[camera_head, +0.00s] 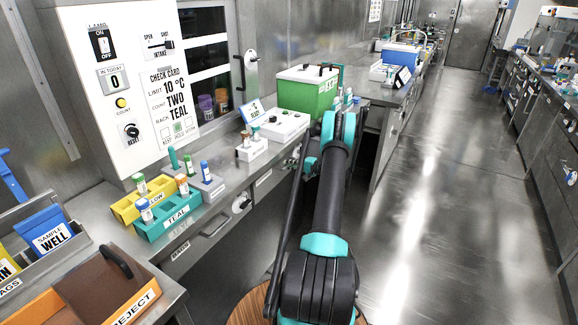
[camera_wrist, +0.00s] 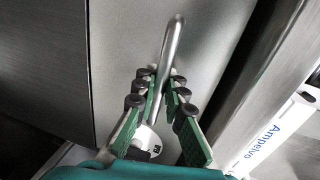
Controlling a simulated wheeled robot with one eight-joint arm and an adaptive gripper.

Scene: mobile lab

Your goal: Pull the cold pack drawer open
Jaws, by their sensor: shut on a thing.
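In the wrist view my gripper (camera_wrist: 162,80) has its green-padded fingers on either side of a metal bar handle (camera_wrist: 173,40) and is shut on it. The handle stands in front of a plain grey metal front (camera_wrist: 120,45), which I take to be the drawer's front. No drawer name is readable there. In the head view my black and teal arm reaches over the floor to the counter front, and the gripper and the gripped handle are hidden behind it. I cannot tell whether the drawer is open at all.
A steel counter (camera_head: 222,205) runs along the left. It holds a teal rack (camera_head: 178,222), a yellow rack (camera_head: 126,211), a green box (camera_head: 305,92) and a reject bin (camera_head: 50,308). Another drawer handle (camera_head: 216,227) shows on the front. The aisle floor (camera_head: 440,190) to the right is clear.

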